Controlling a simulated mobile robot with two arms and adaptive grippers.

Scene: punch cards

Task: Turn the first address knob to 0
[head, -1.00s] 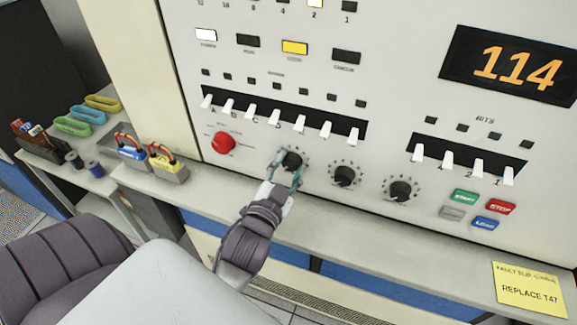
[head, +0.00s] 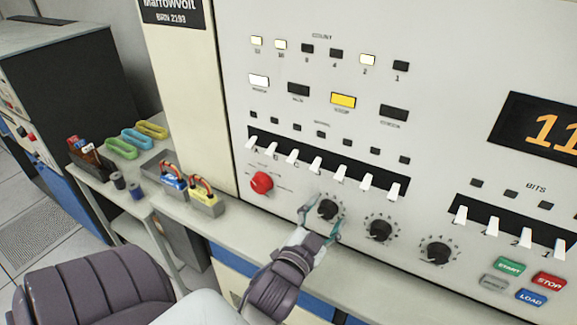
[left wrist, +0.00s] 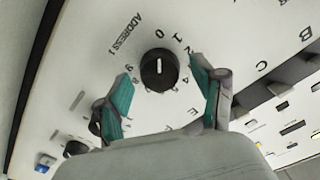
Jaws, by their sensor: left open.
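The first address knob (head: 328,209) is a round black knob on the white panel, the leftmost of three. In the left wrist view the same knob (left wrist: 158,70) sits under the label "ADDRESS 1". Its white pointer line appears upright in that picture, towards the printed 0. My left gripper (head: 321,221) is open in front of the knob. Its teal fingertips stand on either side with gaps, and nothing is held. The left wrist view also shows the open fingers (left wrist: 160,77) apart from the knob. My right gripper is not in view.
A red knob (head: 261,183) is at the left. Two more black knobs (head: 380,229) (head: 438,251) are at the right. White toggle switches (head: 317,164) line the panel above.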

